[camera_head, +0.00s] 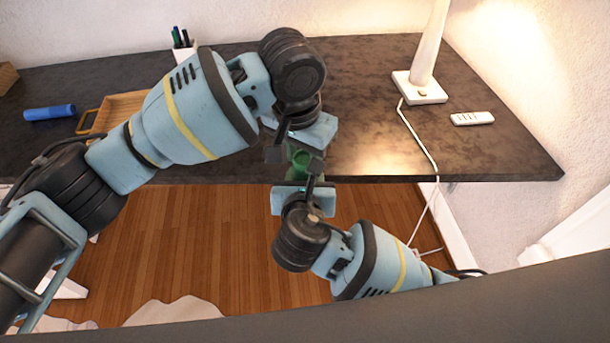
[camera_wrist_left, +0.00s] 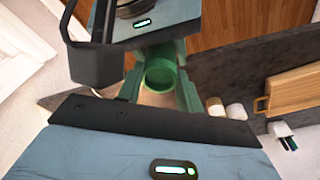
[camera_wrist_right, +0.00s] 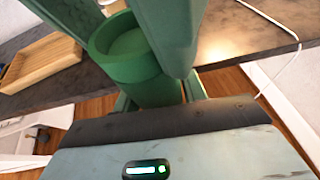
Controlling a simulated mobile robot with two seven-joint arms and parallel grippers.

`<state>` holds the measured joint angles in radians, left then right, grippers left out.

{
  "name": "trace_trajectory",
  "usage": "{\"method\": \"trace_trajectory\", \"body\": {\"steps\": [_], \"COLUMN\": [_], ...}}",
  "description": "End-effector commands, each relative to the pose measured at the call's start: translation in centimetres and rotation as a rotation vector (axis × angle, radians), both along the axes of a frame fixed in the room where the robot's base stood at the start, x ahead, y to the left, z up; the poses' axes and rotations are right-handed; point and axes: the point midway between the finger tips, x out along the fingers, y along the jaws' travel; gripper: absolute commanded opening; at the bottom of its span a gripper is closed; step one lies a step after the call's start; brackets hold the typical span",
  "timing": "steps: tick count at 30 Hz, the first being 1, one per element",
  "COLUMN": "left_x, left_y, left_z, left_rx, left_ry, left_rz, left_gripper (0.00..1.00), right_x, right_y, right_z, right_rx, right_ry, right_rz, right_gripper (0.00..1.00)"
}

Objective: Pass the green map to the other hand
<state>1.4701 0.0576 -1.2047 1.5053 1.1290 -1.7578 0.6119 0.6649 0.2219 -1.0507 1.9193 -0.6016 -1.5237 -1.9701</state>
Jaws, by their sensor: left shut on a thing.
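The green map is a rolled green cylinder (camera_head: 300,160) just above the desk's front edge, between my two grippers. My left gripper (camera_head: 290,150), coming from above, is shut on it. The left wrist view shows the round end of the map (camera_wrist_left: 160,75) between green fingers. My right gripper (camera_head: 312,178) comes from below, facing the left one. In the right wrist view the map (camera_wrist_right: 130,62) stands between its fingers, with the left gripper's fingers crossing in front. Whether the right fingers press on the map is unclear.
The dark desk (camera_head: 370,100) holds a wooden tray (camera_head: 118,105), a blue cylinder (camera_head: 50,113), a pen cup (camera_head: 185,52), a white lamp (camera_head: 422,85) and a white remote (camera_head: 472,118). The lamp's cord (camera_head: 428,150) hangs over the front edge. Wooden floor lies below.

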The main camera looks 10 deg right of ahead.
Motion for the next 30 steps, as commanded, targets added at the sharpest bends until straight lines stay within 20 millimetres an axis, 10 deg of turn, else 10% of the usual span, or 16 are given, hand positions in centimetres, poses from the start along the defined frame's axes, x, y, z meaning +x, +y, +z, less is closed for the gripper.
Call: {"method": "trace_trajectory", "body": {"steps": [5, 6, 12, 23, 30], "left_x": [0.0, 0.0, 0.0, 0.0, -0.4], "left_y": [0.0, 0.0, 0.0, 0.0, 0.3], "left_z": [0.0, 0.0, 0.0, 0.6, 4.4], "left_rx": [0.0, 0.0, 0.0, -0.001, -0.002], "left_ry": [0.0, 0.0, 0.0, -0.002, -0.005], "left_rz": [0.0, 0.0, 0.0, 0.0, -0.001], "left_gripper": [0.03, 0.37, 0.61, 0.61, 0.61], "right_x": [0.0, 0.0, 0.0, 0.0, 0.0], "right_y": [0.0, 0.0, 0.0, 0.0, 0.0], "right_z": [0.0, 0.0, 0.0, 0.0, 0.0], "right_rx": [0.0, 0.0, 0.0, 0.0, 0.0], "right_ry": [0.0, 0.0, 0.0, 0.0, 0.0], "right_rz": [0.0, 0.0, 0.0, 0.0, 0.0], "right_gripper": [0.18, 0.14, 0.14, 0.14, 0.14]}}
